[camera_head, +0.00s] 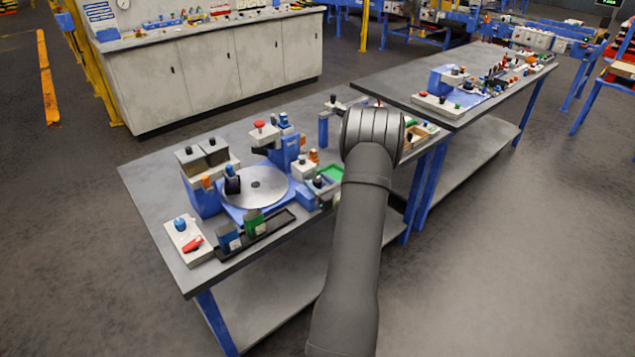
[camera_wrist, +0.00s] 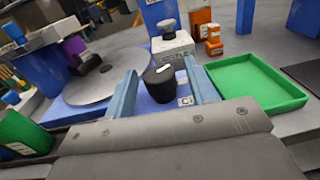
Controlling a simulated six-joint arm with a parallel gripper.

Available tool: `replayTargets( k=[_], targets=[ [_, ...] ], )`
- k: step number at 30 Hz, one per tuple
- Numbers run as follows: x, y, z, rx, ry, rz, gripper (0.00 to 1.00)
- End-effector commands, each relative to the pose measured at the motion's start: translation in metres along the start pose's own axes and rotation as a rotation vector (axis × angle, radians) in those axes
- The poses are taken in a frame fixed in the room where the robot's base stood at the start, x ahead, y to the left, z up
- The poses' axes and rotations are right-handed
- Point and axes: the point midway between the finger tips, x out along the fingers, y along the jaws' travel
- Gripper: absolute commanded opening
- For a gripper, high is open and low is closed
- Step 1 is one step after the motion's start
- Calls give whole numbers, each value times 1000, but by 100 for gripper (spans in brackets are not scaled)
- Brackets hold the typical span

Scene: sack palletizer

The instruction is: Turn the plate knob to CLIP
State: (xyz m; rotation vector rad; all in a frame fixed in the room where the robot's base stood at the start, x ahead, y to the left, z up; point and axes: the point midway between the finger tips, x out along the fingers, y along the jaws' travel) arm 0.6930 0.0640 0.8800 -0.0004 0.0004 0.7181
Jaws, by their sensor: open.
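A round black knob (camera_wrist: 161,88) with a white mark on its top stands on the blue base of the round grey plate (camera_wrist: 95,88), in the wrist view. A small white tag with a letter like C (camera_wrist: 185,101) sits at its right front. My gripper (camera_wrist: 160,66) is open, with one blue finger on each side of the knob. I cannot tell whether the fingers touch it. In the head view the plate (camera_head: 268,199) is on the near bench, and my arm hides the gripper.
A white box with a grey knob (camera_wrist: 172,44) stands just behind the black knob. Orange blocks (camera_wrist: 205,30) and a green tray (camera_wrist: 255,85) are to the right. A green block (camera_wrist: 22,132) is at the left. A dark tray (camera_head: 268,232) lies along the bench front.

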Motion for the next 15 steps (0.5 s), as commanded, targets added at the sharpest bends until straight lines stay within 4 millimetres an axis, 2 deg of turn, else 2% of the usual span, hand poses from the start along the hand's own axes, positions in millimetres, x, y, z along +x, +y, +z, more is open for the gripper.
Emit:
replayTargets(
  k=[11, 15],
  targets=[
    [5, 0, 0, 0, -1, 0, 49],
    [5, 0, 0, 0, -1, 0, 22]
  ],
)
